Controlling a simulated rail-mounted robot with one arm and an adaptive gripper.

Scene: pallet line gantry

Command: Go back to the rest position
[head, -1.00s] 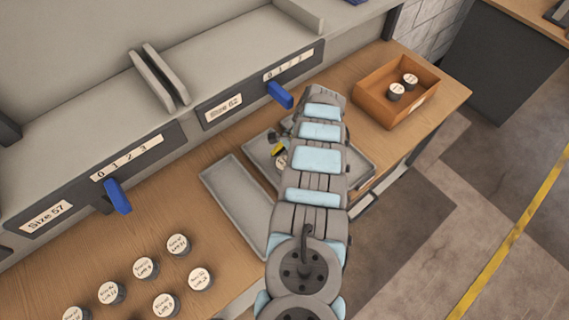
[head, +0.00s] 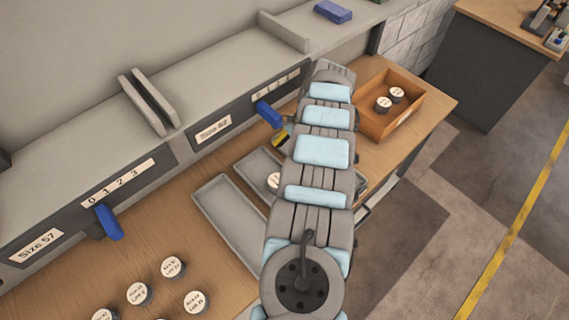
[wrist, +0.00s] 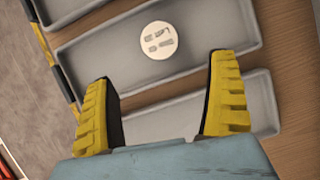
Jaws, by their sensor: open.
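My gripper (wrist: 162,112) is open in the wrist view, with its two yellow ridged fingers wide apart and nothing between them. It hangs above the grey trays. A round grey piece with a white label (wrist: 158,41) lies in the upper grey tray (wrist: 215,48), beyond the fingertips. In the head view the same piece (head: 273,181) shows at the left edge of my arm. My arm hides most of that tray and most of the gripper; only a bit of yellow finger (head: 281,138) shows.
An empty grey tray (head: 222,205) lies beside the other one. Several labelled round pieces (head: 139,293) stand on the wooden bench. An orange-brown box (head: 412,119) holds two pieces. Blue levers (head: 108,222) (head: 268,114) stick out from the gauge panels behind.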

